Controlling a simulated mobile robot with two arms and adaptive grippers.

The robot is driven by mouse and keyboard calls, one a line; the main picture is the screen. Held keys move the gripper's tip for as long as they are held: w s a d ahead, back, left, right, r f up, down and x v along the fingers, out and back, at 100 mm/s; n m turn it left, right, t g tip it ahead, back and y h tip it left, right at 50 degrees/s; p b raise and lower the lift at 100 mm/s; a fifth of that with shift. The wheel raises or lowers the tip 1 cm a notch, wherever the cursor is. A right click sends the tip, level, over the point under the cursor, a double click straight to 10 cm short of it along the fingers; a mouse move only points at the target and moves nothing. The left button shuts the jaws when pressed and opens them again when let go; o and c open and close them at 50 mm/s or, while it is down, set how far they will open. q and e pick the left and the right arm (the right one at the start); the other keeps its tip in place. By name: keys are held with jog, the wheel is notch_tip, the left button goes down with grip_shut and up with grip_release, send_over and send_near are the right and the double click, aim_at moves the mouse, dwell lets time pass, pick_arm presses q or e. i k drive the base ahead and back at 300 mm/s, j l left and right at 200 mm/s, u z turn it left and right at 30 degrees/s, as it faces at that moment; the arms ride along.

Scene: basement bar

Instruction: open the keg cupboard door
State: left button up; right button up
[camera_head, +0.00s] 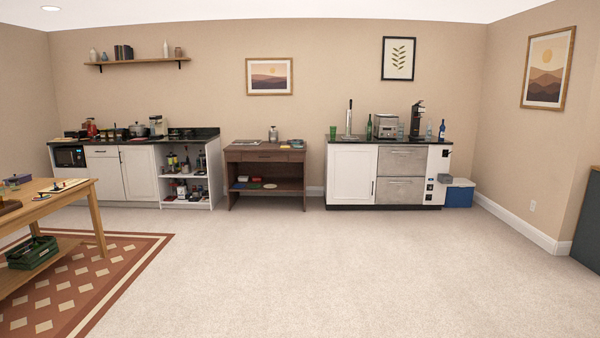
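A bar unit with a dark countertop (432,143) stands against the back wall, right of centre. Its left part has a white cupboard door (349,174), which is shut, with a thin dark vertical handle near its right edge. A tall metal tap (349,119) stands on the counter above this door, so it looks like the keg cupboard. Two grey drawer fronts (401,175) are to the right of the door. The unit is far across the room from me. Neither of my grippers shows in the view.
Open carpet (300,260) lies between me and the bar unit. A wooden table (72,195) on a patterned rug (80,285) is at the left. A brown wooden desk (265,157) and a blue cooler (459,195) flank the unit. White kitchen cabinets (139,173) stand back left.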

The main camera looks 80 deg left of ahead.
aim_at(351, 168)
jog(key=u, duration=2.2)
jog(key=i, duration=7.8)
